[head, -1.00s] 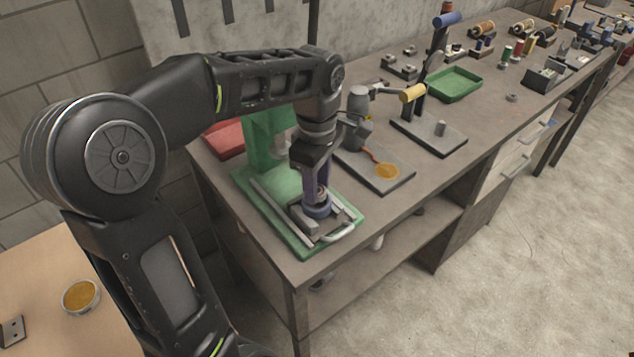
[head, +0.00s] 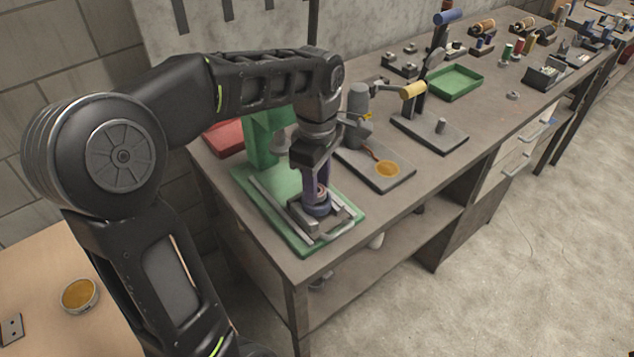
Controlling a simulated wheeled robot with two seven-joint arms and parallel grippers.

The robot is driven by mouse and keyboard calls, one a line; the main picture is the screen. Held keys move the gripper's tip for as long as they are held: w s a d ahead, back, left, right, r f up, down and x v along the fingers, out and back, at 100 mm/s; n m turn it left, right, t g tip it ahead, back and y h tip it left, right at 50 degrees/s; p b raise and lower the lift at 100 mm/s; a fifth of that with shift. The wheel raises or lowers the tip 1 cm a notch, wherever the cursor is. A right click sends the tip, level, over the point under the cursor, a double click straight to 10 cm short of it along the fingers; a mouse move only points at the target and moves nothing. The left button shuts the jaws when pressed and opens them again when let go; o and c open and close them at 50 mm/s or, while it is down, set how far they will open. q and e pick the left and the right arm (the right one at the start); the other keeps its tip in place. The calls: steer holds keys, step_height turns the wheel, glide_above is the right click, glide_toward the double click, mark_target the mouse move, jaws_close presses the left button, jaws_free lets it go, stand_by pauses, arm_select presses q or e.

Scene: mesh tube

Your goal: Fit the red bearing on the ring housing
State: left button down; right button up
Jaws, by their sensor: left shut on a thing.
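My left gripper (head: 318,190) points down over the green press base (head: 265,205) on the workbench. Its fingers are shut on the red bearing (head: 321,188), a small reddish piece mostly hidden between them. The ring housing (head: 315,208), a blue-purple ring, sits directly below in the grey metal fixture on the green base. The bearing is at or just above the ring's top; I cannot tell whether they touch or how well they line up. My right gripper is out of view.
A green press column (head: 264,140) stands close behind my left gripper. A green tray (head: 455,82) sits farther back. The bench front edge is close.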

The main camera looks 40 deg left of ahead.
arm_select(q)
steer(key=shift+f, duration=0.45)
steer(key=c, duration=0.9)
jaws_free()
step_height(320, 180, up, 8)
steer(key=shift+p, duration=0.4)
steer(key=shift+f, duration=0.1)
